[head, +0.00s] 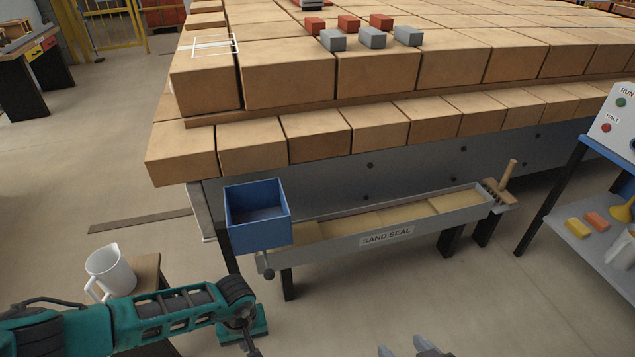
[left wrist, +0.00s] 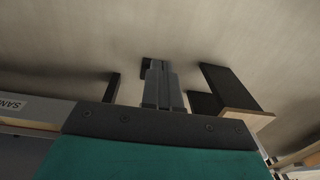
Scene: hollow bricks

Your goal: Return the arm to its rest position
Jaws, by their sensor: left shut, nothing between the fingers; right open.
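My left arm (head: 170,315), teal and black, comes in from the left and ends low, just below the blue bin. In the left wrist view my left gripper (left wrist: 160,70) has its two grey fingers side by side and shut, with nothing between them, over bare floor. My right gripper (head: 405,349) shows at the bottom edge of the head view, its two grey fingertips apart and empty. The rest of my right arm is out of the picture.
A blue open bin (head: 258,237) and the sand seal trough (head: 385,237) hang before the brick stack (head: 290,80). A white jug (head: 110,270) stands on a small stand at left. A blue-framed shelf (head: 565,215) stands right. Floor between is clear.

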